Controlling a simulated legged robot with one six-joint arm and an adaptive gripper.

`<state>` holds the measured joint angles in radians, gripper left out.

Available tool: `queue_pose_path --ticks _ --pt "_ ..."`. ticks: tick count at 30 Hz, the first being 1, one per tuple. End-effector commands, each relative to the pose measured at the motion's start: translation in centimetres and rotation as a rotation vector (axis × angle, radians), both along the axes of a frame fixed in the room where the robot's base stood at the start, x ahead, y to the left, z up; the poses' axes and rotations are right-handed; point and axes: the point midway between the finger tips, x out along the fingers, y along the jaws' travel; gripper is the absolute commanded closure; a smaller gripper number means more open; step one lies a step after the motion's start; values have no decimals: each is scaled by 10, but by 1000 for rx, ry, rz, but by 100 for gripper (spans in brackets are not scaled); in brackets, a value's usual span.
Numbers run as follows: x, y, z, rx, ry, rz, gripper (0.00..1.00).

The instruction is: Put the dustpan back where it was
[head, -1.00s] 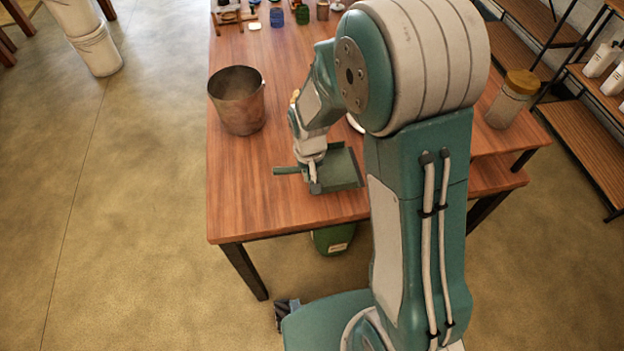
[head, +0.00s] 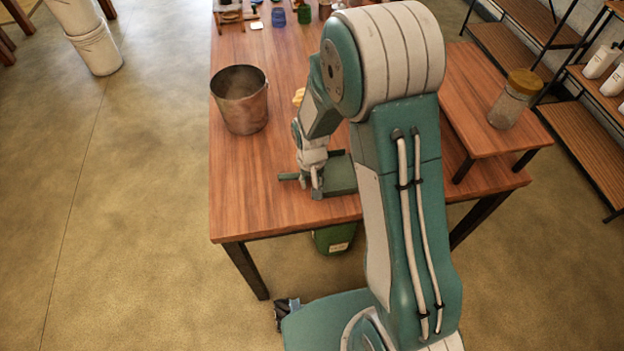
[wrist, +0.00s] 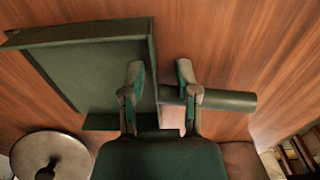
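The dark green dustpan (head: 343,178) lies on the wooden table (head: 270,210) near its front edge, its handle (head: 289,177) pointing left in the head view. In the wrist view the dustpan (wrist: 95,75) fills the upper left and its cylindrical handle (wrist: 230,101) extends right. My gripper (head: 311,194) is down at the joint of pan and handle. In the wrist view my gripper (wrist: 160,72) has its fingers apart, one on each side of the pan's rear wall, the right one over the handle. Whether a finger touches the dustpan cannot be told.
A metal pot (head: 240,102) stands left of my arm. A round metal lid (wrist: 50,160) shows in the wrist view. A cork-topped jar (head: 513,98) stands on a raised board at right. A green bin (head: 334,238) is under the table. The table's front left is clear.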

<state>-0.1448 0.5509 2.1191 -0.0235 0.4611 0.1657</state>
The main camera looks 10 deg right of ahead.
Motion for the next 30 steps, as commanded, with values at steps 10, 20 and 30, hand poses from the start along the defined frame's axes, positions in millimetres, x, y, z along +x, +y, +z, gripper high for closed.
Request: queue_pose_path --ticks 10,20,30 --pt "0 0 5 1 -2 0 57" --pt "0 1 66 1 -5 0 57" --pt "0 1 118 1 -2 0 57"
